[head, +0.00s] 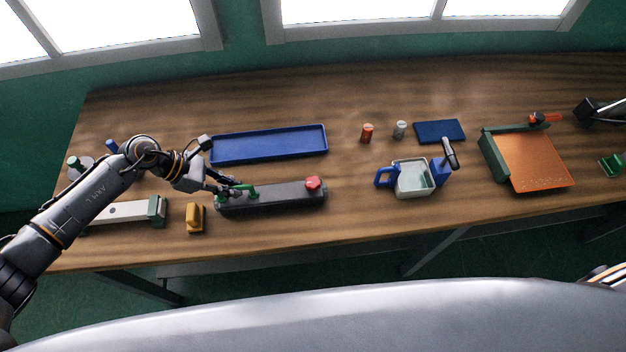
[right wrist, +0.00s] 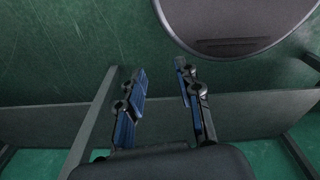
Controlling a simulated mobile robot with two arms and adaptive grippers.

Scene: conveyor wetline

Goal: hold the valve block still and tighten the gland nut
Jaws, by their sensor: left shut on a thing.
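A long dark grey block (head: 275,196), which looks like the valve block, lies near the front edge of the table in the head view. A red knob-like part (head: 313,184), perhaps the gland nut, sits on top at its right end. A green fitting (head: 249,189) shows at its left end. My left gripper (head: 236,189) is at this left end, shut on the green fitting; its fingertips are small and partly hidden. My right gripper (right wrist: 165,100) is open and empty in the right wrist view, with no task object between its fingers.
A blue tray (head: 268,161) lies behind the block. A yellow piece (head: 195,218) stands left of it. To the right are a white container (head: 396,191) with blue parts, two small cylinders, a blue pad (head: 439,131) and an orange board (head: 535,161). Table between block and container is clear.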

